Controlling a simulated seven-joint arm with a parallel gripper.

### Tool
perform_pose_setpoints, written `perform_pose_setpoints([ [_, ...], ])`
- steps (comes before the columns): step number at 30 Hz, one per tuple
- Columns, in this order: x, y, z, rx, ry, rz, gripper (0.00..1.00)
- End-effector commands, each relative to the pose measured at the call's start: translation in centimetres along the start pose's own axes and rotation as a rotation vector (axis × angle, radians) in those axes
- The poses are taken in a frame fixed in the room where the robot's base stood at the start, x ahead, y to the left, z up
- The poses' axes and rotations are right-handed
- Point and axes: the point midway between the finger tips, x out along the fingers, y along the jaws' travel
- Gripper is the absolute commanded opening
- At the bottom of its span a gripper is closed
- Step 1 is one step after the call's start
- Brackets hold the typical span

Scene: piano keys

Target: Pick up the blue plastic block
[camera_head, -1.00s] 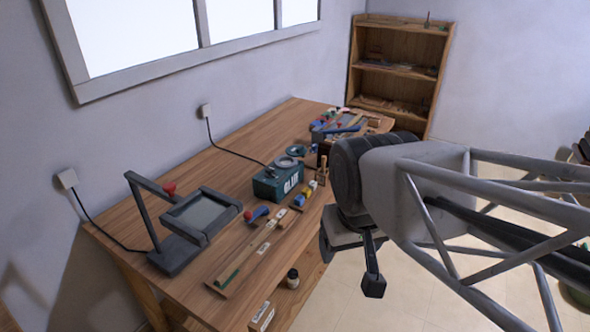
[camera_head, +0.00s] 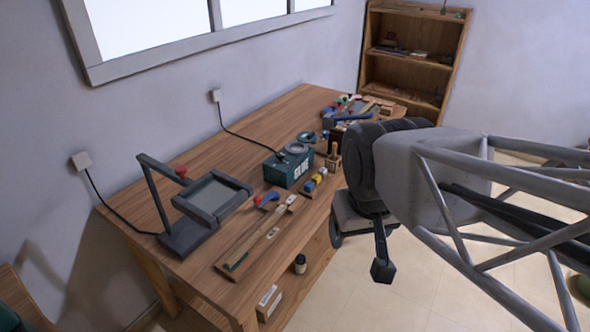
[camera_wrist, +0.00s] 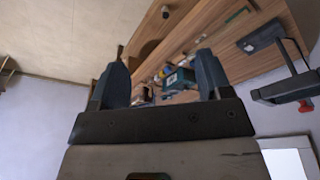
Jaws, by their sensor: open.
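A small blue block (camera_head: 310,186) lies on the workbench, in a short row with a yellow piece and other small pieces, near the front edge beside the green glue box. In the wrist view the small pieces near the glue box are too small to tell the blue block clearly. My gripper (camera_wrist: 161,62) is open and empty, its two dark fingers spread wide, with the bench seen beyond them. In the head view my gripper (camera_head: 360,254) hangs off the bench's front edge, to the right of the block and apart from it.
The green glue box (camera_head: 289,168) stands behind the block. A wooden piece (camera_head: 333,160) stands upright near it. A red-and-blue item (camera_head: 267,199) and a grey lamp-like stand (camera_head: 190,228) lie to the left. Tools crowd the bench's far end. A shelf (camera_head: 408,66) stands behind.

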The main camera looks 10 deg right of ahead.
Motion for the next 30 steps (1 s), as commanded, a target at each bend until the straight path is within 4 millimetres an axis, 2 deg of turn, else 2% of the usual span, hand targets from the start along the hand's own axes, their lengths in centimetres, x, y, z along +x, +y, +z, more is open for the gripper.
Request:
perform_pose_setpoints([
  [9, 0.0, 0.0, 0.0, 0.0, 0.0, 0.0, 0.72],
  [13, 0.0, 0.0, 0.0, 0.0, 0.0, 0.0, 0.57],
  [23, 0.0, 0.0, -0.2, 0.002, -0.001, 0.0, 0.57],
  [30, 0.2, 0.1, -2.2, 0.032, -0.012, 0.0, 0.57],
])
